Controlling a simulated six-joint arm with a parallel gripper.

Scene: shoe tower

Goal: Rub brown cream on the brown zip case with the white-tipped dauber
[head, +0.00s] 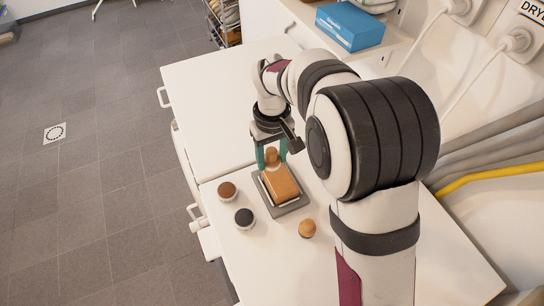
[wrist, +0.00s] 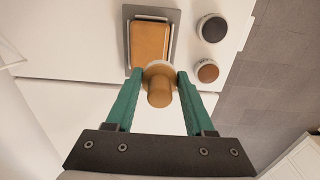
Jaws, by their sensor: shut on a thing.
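My gripper (head: 271,158) is shut on a wooden-handled dauber (head: 271,157). In the wrist view, the dauber (wrist: 159,94) is between the two green fingers (wrist: 160,74). An open jar of brown cream (head: 227,190) stands left of the tray, also in the wrist view (wrist: 207,73).
A jar of black cream (head: 244,217) stands near the brown one. Another wooden-topped dauber (head: 307,228) stands just in front of the tray. A blue box (head: 349,27) sits on the back shelf. The white tabletop (head: 205,95) is clear beyond the tray.

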